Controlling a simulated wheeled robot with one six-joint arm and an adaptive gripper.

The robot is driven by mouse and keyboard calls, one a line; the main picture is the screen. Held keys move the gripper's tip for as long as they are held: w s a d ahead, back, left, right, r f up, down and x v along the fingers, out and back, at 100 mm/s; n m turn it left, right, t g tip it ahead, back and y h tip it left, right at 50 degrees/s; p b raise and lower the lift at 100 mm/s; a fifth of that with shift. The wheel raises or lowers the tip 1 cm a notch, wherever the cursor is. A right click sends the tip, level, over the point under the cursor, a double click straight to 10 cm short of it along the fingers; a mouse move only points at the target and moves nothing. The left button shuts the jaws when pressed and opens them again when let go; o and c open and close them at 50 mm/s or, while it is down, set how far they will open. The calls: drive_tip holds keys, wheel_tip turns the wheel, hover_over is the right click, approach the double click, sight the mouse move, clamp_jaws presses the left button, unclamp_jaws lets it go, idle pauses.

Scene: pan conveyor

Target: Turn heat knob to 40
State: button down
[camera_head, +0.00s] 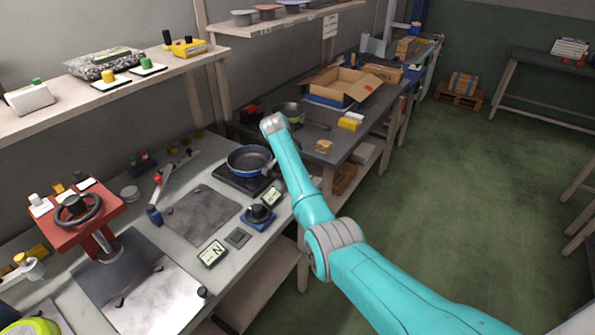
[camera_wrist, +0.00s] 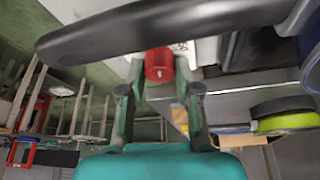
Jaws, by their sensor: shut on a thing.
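A red cylindrical knob (camera_wrist: 158,66) shows in the wrist view, beside a white label (camera_wrist: 183,50) with dark markings too small to read. I take it for the heat knob. My gripper (camera_wrist: 159,78) is shut on it, one finger on each side. A long black handle (camera_wrist: 120,35) crosses in front and hides part of the knob and label. In the head view, a dark pan with a blue outside (camera_head: 249,160) sits on a black hot plate (camera_head: 228,177). My arm hides the gripper and knob there.
A black dial on a blue base (camera_head: 259,215) and small displays (camera_head: 212,252) stand on the near bench. A green pan (camera_head: 291,111) and an open carton (camera_head: 338,84) are on the far bench.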

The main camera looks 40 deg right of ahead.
idle(0.5)
drive_tip(key=c, duration=0.8)
unclamp_jaws()
drive_tip(key=v, duration=1.2)
